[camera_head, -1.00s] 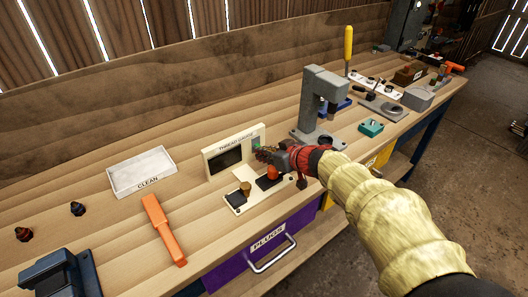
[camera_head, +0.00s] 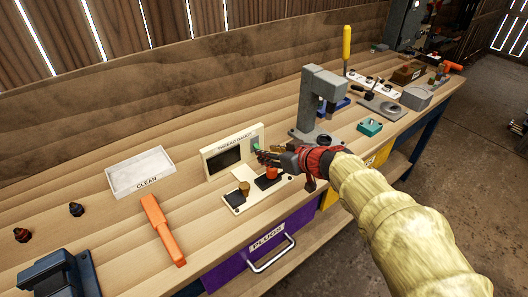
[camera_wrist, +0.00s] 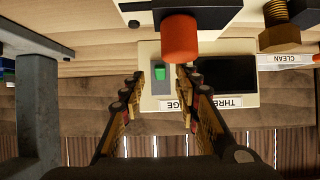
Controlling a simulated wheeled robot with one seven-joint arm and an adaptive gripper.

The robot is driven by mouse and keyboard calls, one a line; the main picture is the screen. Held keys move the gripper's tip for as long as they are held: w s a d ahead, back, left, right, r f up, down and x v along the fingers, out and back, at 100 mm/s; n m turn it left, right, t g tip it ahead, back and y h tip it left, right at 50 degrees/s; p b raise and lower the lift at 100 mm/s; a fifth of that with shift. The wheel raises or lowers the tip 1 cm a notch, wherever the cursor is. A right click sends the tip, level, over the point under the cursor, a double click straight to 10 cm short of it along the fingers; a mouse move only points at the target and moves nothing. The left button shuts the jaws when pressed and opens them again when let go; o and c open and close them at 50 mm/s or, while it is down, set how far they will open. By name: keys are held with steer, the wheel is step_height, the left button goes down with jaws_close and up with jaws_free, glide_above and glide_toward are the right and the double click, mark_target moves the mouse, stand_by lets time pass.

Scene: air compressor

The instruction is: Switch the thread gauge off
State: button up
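The thread gauge (camera_head: 211,168) is a cream box with a dark screen and a "THREAD GAUGE" label, standing mid-bench. Its green switch (camera_head: 256,144) is at the right end of its face. In the wrist view the gauge (camera_wrist: 210,101) appears upside down, with the green switch (camera_wrist: 159,73) on a grey strip. My gripper (camera_head: 262,156) is just in front of the switch end. In the wrist view my gripper (camera_wrist: 153,82) has its fingers apart, with the switch framed between them and nothing held. Contact with the switch cannot be told.
An orange-red knob (camera_wrist: 180,40) and a brass bolt (camera_wrist: 282,36) stand on the gauge's front plate, close to my fingers. A grey press (camera_head: 308,105) stands to the right.

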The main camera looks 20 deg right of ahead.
steer(key=v, duration=0.8)
steer(key=s+f+m, duration=0.1)
steer(key=s+a+f+m+g, duration=0.1)
steer(key=s+f+m, duration=0.1)
steer(key=s+f+m+g, duration=0.1)
steer(key=s+m, duration=0.1)
steer(key=shift+s+a+f, duration=0.15)
steer(key=shift+s+f, duration=0.05)
steer(key=shift+s, duration=0.05)
steer(key=s+a+r+m+g+h+p, duration=0.1)
steer(key=s+r+g+h+p, duration=0.15)
steer(key=s, duration=0.45)
steer(key=s+a+r+g+h+p, duration=0.1)
steer(key=s+r+g+p, duration=0.15)
steer(key=s, duration=0.55)
steer(key=a+r+n+t+p, duration=0.1)
steer(key=a+r+n+p, duration=0.1)
steer(key=r, duration=0.4)
steer(key=shift+a, duration=0.6)
